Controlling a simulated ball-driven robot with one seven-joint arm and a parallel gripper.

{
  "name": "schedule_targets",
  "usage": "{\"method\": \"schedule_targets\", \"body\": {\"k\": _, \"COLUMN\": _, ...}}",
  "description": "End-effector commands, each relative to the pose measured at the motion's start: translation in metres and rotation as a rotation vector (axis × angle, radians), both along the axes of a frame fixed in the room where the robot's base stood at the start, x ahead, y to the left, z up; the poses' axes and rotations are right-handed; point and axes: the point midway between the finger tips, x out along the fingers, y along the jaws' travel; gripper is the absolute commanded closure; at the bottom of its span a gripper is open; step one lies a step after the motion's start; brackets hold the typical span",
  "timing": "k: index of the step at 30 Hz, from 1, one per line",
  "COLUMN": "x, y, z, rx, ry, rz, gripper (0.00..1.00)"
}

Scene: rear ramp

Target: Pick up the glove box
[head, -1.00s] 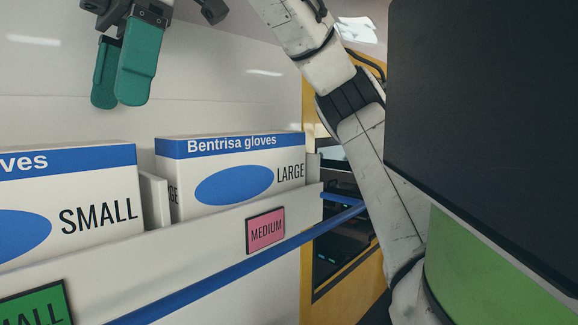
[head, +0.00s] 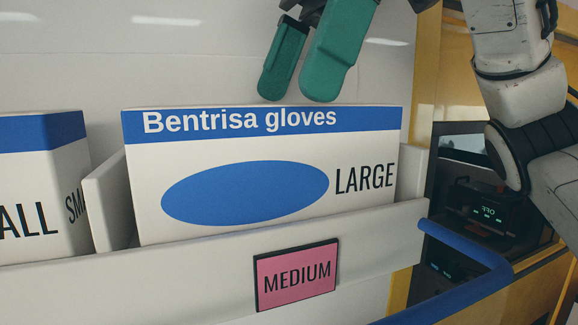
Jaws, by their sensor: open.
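A white glove box (head: 245,185) with a blue top band reading "Bentrisa gloves", a blue oval and the word LARGE stands upright in a rack compartment. Its lower part is hidden behind the rack's front wall. A second glove box (head: 40,190), marked SMALL, stands in the compartment to the left and is cut by the picture's edge. My gripper (head: 298,88) has two green fingers pointing down, open and empty. In the picture its fingertips are just above the top edge of the LARGE box; I cannot tell the exact depth gap.
The white rack wall (head: 130,275) carries a pink MEDIUM label (head: 297,274) below the LARGE box. A white divider (head: 108,203) separates the boxes. A blue rail (head: 465,270) runs in front at right. A dark device (head: 482,210) sits beyond the rack's right end.

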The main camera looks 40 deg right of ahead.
Motion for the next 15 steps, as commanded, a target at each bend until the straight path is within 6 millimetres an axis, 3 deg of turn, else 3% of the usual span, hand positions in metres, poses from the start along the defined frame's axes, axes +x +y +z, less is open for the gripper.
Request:
{"method": "schedule_targets", "body": {"k": 7, "x": 0.003, "y": 0.006, "z": -0.014, "rx": 0.000, "ry": 0.000, "rz": 0.002, "gripper": 0.02}}
{"method": "schedule_targets", "body": {"k": 15, "x": 0.010, "y": 0.019, "z": -0.047, "rx": -0.003, "ry": -0.002, "rz": 0.000, "gripper": 0.02}}
